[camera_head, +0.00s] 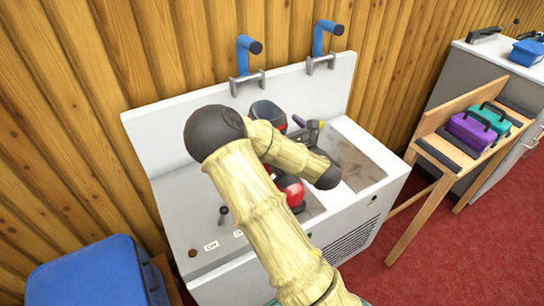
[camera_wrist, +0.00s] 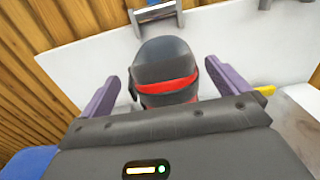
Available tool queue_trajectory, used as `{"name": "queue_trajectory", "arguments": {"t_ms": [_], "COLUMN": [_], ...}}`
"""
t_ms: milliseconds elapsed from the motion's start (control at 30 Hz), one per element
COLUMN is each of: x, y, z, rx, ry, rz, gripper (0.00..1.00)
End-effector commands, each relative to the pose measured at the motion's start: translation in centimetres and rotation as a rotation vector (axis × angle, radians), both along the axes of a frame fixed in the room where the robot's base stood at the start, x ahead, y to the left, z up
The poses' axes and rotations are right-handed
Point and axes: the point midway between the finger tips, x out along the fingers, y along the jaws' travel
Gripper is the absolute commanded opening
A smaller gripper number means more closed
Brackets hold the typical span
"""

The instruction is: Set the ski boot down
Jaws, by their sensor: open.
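The ski boot (camera_head: 268,111), with a dark grey cuff and red parts, stands on the white bench behind my arm. A red and black part (camera_head: 291,191) shows below my arm; I cannot tell whether it belongs to the same boot. In the wrist view the boot's grey cuff with a red band (camera_wrist: 165,65) is upright between the two purple fingers of my gripper (camera_wrist: 162,75). The fingers are spread, with a visible gap on each side of the boot. In the head view my gripper (camera_head: 299,124) is mostly hidden by my arm.
The white bench (camera_head: 170,190) has a raised back panel and two blue-handled fixtures (camera_head: 244,55) above it. A blue case (camera_head: 90,272) stands at front left. A wooden bench (camera_head: 440,150) with purple and green boxes (camera_head: 472,130) stands at the right. Red floor lies between.

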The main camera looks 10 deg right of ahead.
Motion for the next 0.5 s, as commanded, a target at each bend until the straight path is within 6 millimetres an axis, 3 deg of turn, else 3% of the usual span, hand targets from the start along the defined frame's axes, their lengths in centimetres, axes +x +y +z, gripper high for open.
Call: {"name": "queue_trajectory", "arguments": {"t_ms": [500], "x": [5.0], "y": [1.4], "z": [0.2], "rx": [-0.001], "ry": [0.0], "rz": [0.0], "gripper": [1.0]}}
